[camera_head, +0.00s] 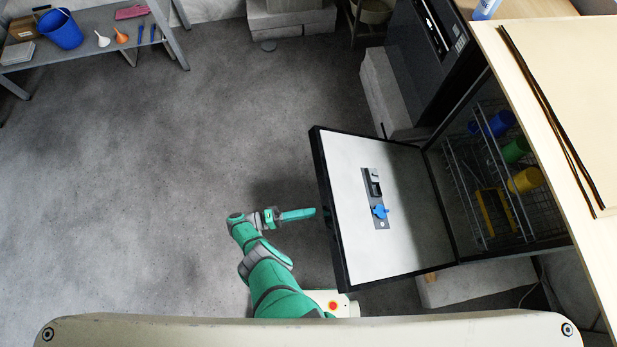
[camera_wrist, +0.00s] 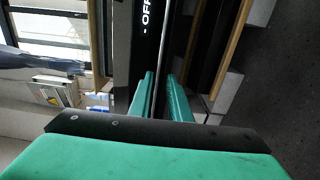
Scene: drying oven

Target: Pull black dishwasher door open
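The black dishwasher (camera_head: 545,225) stands at the right under a wooden worktop, with its racks showing inside. Its door hangs wide open to the left, the pale inner panel (camera_head: 395,235) facing up and the black rim around it. My gripper (camera_head: 316,212) is at the door's outer left edge, its tips partly hidden by that edge. In the wrist view the two green fingers (camera_wrist: 163,95) are apart, and a thin grey bar (camera_wrist: 166,35) on the dark door front runs down between them. Whether they press on the bar is unclear.
Racks hold blue (camera_head: 495,124), green (camera_head: 514,150) and yellow (camera_head: 526,179) cups. A metal shelf (camera_head: 95,45) with a blue bucket (camera_head: 60,30) stands at the upper left. Pale blocks (camera_head: 385,95) lie beyond the door. The floor (camera_head: 190,150) left of the door is clear.

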